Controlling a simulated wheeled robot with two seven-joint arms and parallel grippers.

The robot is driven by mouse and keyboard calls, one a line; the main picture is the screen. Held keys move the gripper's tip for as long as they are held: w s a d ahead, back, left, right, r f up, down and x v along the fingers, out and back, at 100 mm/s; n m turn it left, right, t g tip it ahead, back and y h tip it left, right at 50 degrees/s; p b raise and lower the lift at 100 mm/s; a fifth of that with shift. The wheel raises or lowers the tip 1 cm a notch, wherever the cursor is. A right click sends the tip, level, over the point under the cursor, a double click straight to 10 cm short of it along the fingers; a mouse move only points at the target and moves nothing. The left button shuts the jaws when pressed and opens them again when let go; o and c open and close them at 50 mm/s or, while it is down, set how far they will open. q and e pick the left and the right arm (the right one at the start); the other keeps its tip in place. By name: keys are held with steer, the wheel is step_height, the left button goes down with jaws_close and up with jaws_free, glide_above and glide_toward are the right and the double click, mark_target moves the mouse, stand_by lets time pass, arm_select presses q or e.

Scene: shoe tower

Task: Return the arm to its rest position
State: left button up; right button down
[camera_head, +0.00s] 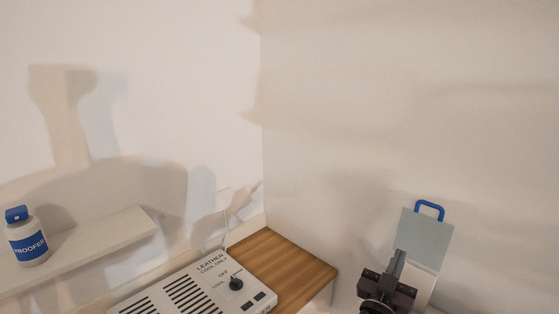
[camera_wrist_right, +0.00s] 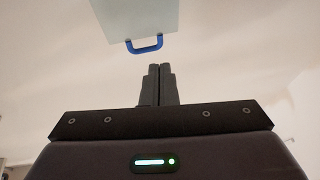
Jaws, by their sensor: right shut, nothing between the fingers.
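My right gripper (camera_head: 398,262) is at the lower right of the head view, in front of a grey-green panel with a blue handle (camera_head: 430,208). In the right wrist view its two dark fingers (camera_wrist_right: 160,70) are together, with nothing between them. The panel also shows at the top of that view, with its blue handle (camera_wrist_right: 145,46) just beyond the fingertips and apart from them in the picture. My left gripper is not in the head view.
A white unit marked "LEATHER COOL ONLY" (camera_head: 190,296) with a black knob stands by a wooden top (camera_head: 282,262). A white bottle labelled "PROOFER" (camera_head: 27,246) stands on a white shelf (camera_head: 100,240) at the left. Bare walls fill the upper view.

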steer(key=s+a+f+n+g+y, duration=0.3)
steer(key=s+a+f+y, duration=0.1)
steer(key=f+y, duration=0.25)
steer(key=s+a+f+n+g+y, duration=0.3)
steer(key=s+f+y, duration=0.1)
steer(key=f+y, duration=0.25)
steer(key=s+a+f+n+g, duration=0.15)
steer(key=s+g, duration=0.25)
steer(key=s, duration=0.5)
steer(key=s+a+f+n+g, duration=0.15)
steer(key=s+g, duration=0.25)
steer(key=s, duration=0.6)
step_height(320, 180, down, 30)
steer(key=r+g, duration=0.1)
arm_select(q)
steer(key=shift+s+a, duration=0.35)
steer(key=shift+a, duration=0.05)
arm_select(e)
steer(key=s+d+f, duration=0.2)
steer(key=s+f, duration=0.8)
steer(key=s+d+f+n+g, duration=0.1)
steer(key=s+d+f, duration=0.1)
steer(key=s+f, duration=0.8)
steer(key=shift+s+y, duration=0.3)
steer(key=shift+s, duration=0.15)
